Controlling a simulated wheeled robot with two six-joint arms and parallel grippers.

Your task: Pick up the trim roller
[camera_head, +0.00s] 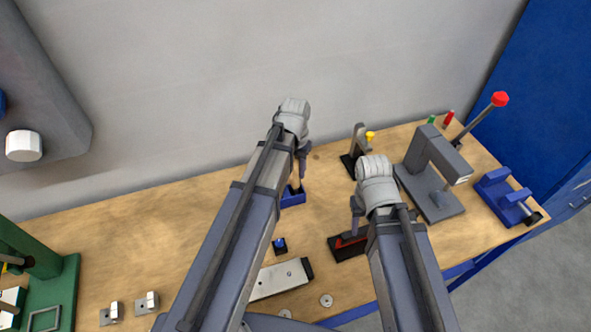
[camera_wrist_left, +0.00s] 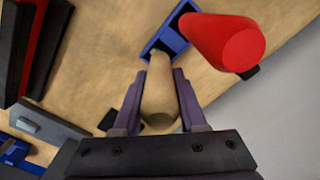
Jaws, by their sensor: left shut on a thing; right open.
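My left gripper (camera_wrist_left: 160,92) is shut on a tan, wood-coloured handle (camera_wrist_left: 160,105), which appears to be the trim roller's; its far end is hard to make out. The handle lies between the fingers, beside or over a blue open holder (camera_wrist_left: 165,42). In the head view my left gripper (camera_head: 302,170) points down just above this blue holder (camera_head: 293,197), and the handle is too small there to tell clearly. My right gripper (camera_head: 356,215) is open, low above a black base with a red part (camera_head: 345,246).
A red cylinder (camera_wrist_left: 225,42) stands close beside the holder in the wrist view. A grey press (camera_head: 435,175) with a red-knobbed lever and a blue vise (camera_head: 505,198) stand at right. A pale block (camera_head: 282,278) lies in front.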

